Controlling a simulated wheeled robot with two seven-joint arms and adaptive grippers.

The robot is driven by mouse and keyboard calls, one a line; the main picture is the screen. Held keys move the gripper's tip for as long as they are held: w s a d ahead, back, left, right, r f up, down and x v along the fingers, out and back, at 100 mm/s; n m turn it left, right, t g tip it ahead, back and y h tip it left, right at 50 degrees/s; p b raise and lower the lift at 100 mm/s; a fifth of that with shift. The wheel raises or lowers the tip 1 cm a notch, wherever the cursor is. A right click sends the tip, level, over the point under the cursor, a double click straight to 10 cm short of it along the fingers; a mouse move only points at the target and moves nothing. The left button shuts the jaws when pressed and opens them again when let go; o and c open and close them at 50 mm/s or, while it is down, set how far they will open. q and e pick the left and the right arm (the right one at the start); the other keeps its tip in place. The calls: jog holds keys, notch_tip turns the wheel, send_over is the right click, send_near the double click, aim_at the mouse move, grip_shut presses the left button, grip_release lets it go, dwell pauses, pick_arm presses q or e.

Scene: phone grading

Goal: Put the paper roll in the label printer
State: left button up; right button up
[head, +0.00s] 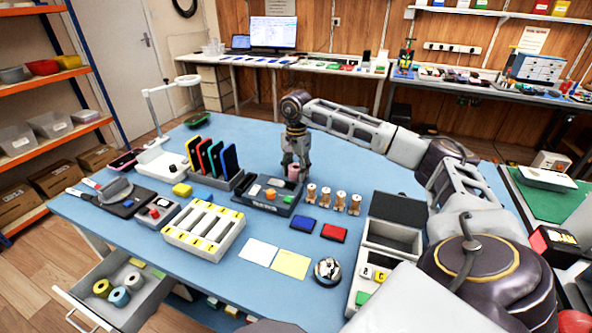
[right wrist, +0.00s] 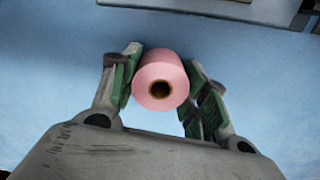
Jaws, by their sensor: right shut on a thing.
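A pink paper roll (right wrist: 161,80) with a dark core hole sits between the fingers of my right gripper (right wrist: 160,88), which is shut on it. In the head view my right gripper (head: 293,160) holds the roll (head: 294,173) over the back of the blue table. I cannot tell from this view whether the roll touches anything below. A grey edge (right wrist: 220,10) shows at the top of the right wrist view. My left gripper is not in view.
Several coloured phones (head: 210,158) stand in a rack left of the machine. Several small wooden figures (head: 340,201) stand to its right. A white tray (head: 205,230), a silver bell (head: 327,270) and an open drawer (head: 125,295) with rolls are nearer. Blue tabletop (head: 250,145) behind is clear.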

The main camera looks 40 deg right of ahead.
aim_at(296, 167)
jog(key=o, duration=1)
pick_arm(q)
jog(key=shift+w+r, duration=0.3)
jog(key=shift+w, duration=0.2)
pick_arm(e)
jog(key=shift+o, duration=0.2)
jog(key=shift+r, duration=0.8)
notch_tip(296, 167, up, 9)
jog(key=shift+r+p, duration=0.1)
jog(key=shift+p, duration=1.15)
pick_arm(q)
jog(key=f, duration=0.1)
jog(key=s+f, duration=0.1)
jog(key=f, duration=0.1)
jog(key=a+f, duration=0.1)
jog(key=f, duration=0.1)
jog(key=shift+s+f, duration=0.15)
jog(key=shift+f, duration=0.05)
pick_arm(e)
jog(key=shift+r, duration=0.7)
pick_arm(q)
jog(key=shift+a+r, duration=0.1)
